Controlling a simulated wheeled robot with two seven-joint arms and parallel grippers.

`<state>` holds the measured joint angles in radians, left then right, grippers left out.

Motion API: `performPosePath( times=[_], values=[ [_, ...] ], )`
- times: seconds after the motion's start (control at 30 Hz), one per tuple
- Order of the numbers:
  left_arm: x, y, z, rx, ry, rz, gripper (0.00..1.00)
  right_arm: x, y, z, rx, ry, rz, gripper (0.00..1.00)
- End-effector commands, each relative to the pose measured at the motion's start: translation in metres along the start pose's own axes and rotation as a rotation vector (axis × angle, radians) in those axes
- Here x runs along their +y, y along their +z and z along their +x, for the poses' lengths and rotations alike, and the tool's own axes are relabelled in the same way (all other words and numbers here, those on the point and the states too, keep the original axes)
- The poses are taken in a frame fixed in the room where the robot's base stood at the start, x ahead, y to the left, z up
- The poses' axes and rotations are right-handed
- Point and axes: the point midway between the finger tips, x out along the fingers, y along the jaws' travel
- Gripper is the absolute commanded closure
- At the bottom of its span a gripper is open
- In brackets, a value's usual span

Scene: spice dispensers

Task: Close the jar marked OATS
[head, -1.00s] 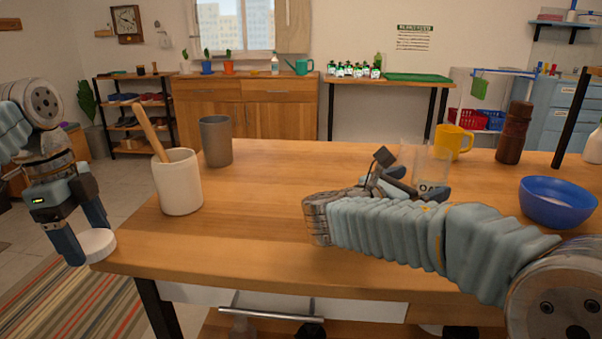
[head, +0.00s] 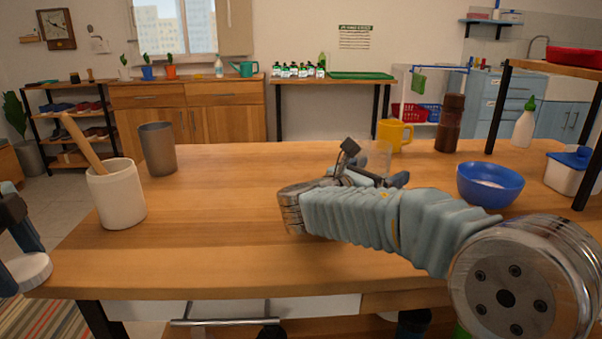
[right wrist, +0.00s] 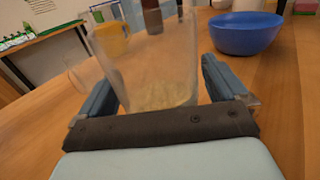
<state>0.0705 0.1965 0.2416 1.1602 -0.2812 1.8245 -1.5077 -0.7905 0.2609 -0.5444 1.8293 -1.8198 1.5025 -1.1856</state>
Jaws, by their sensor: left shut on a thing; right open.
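The clear jar (head: 378,156) stands open-topped on the wooden table, mostly hidden behind my right gripper in the head view. In the right wrist view the jar (right wrist: 150,65) has pale contents at its bottom. No marking is readable on it now. My right gripper (head: 376,172) is open, its two fingers on either side of the jar; I cannot tell whether they touch it. My left gripper (head: 16,252), partly cut off at the left edge, is shut on a round white lid (head: 30,272), beyond the table's left end.
A cream pot (head: 117,195) with a wooden utensil and a grey cup (head: 158,148) stand at the table's left. A yellow mug (head: 393,134), a brown mill (head: 450,122) and a blue bowl (head: 489,184) stand near the jar. The table's middle left is clear.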

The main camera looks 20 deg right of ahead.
Motion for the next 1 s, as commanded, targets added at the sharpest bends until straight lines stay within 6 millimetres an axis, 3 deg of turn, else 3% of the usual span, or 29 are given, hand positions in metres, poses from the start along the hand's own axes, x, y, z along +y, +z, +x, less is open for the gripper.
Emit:
performPosePath(
  times=[0.07,0.53,0.8,1.0],
  values=[
    [0.0,0.0,0.0,0.0,0.0,0.0,0.54,0.0,0.0,0.0,0.0,0.0,0.0,0.01],
    [0.0,0.0,0.0,0.0,0.0,0.0,0.54,0.0,0.0,0.0,0.0,0.0,0.0,0.71],
    [0.0,0.0,-0.001,0.0,0.0,0.0,0.54,0.0,0.003,0.0,0.0,0.0,0.001,0.71],
    [0.0,-0.001,-0.007,0.0,0.0,0.0,0.54,0.0,0.024,0.0,0.0,-0.001,0.003,0.71]
  ],
)
